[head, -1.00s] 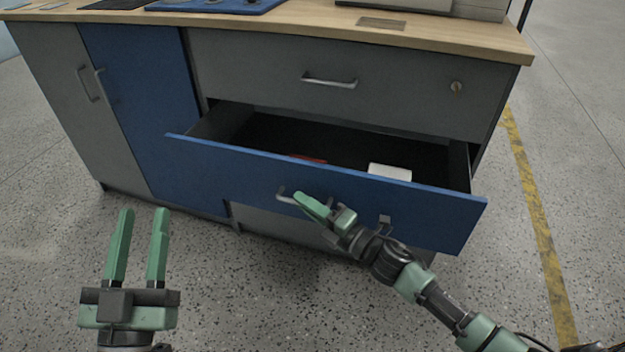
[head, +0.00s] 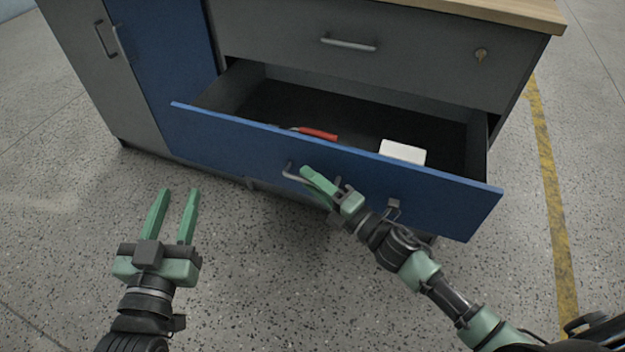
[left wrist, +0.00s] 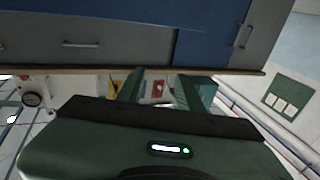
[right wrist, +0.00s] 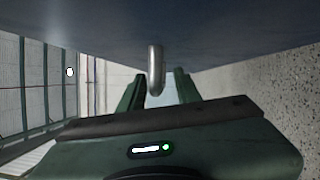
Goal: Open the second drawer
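The blue second drawer (head: 420,195) stands pulled out below the closed grey top drawer (head: 420,60). Its bar handle (head: 292,174) is on the blue front and shows in the right wrist view (right wrist: 155,72). My right gripper (head: 320,180) is at the handle; its fingers (right wrist: 158,85) are spread, with the bar between their tips in the picture and gaps on both sides. Part of the handle is hidden behind the gripper. My left gripper (head: 180,190) is open and empty above the floor, left of the drawer; its fingers show apart in the left wrist view (left wrist: 155,82).
Inside the drawer lie a red-handled item (head: 318,134) and a white box (head: 403,152). A blue door (head: 165,70) and a grey door (head: 88,70) are closed at left. The speckled floor (head: 260,270) before the cabinet is clear.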

